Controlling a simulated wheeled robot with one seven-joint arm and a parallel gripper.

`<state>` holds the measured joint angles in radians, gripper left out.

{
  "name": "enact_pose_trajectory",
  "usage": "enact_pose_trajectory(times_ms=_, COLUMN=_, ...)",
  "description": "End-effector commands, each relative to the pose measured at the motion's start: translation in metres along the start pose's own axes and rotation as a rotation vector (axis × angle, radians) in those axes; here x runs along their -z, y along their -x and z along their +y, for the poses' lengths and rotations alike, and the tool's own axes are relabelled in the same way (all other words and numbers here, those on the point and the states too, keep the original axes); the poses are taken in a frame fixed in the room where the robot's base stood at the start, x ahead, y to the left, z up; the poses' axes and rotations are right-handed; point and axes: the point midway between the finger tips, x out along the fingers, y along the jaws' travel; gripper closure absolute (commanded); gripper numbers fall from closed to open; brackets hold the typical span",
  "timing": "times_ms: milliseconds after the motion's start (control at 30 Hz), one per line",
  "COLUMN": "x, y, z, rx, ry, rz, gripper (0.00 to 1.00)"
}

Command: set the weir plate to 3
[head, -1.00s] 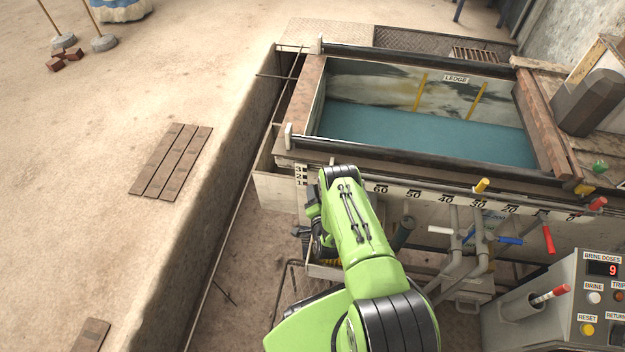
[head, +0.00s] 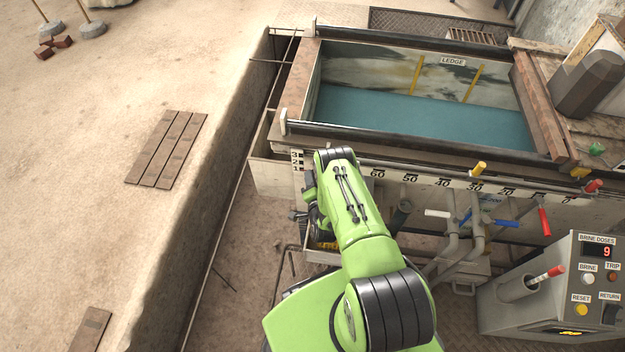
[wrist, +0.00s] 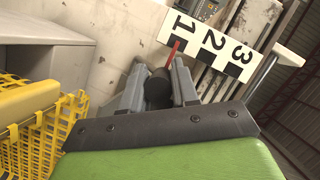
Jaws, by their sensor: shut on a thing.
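My gripper (wrist: 158,84) is shut on a dark round knob (wrist: 158,90) in the wrist view. A red pointer (wrist: 174,53) rises beside the knob, its tip by the 1 on a white scale plate (wrist: 211,40) marked 1, 2, 3. The scale also shows at the tank's front left corner in the head view (head: 296,160), just left of my arm. The weir plate itself cannot be made out clearly. In the head view my arm hides most of the gripper and the knob.
The tank (head: 415,115) holds blue-green water. Along its front run a numbered rail and levers with red (head: 544,221), blue and white grips. A control box (head: 560,285) stands at the right. In the wrist view a yellow mesh basket (wrist: 45,125) is close on the left.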

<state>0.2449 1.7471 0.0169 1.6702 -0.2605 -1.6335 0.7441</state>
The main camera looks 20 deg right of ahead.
Motion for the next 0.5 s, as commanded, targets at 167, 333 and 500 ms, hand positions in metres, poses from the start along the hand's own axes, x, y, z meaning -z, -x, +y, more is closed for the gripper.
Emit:
enact_pose_trajectory(times_ms=167, x=0.012, y=0.005, z=-0.019, rx=0.001, ry=0.001, rz=0.001, gripper=1.0)
enact_pose_trajectory(times_ms=333, x=0.031, y=0.012, z=-0.05, rx=0.003, ry=0.0, rz=0.002, gripper=1.0)
enact_pose_trajectory(times_ms=500, x=0.043, y=0.017, z=-0.069, rx=0.003, ry=-0.001, rz=0.003, gripper=1.0)
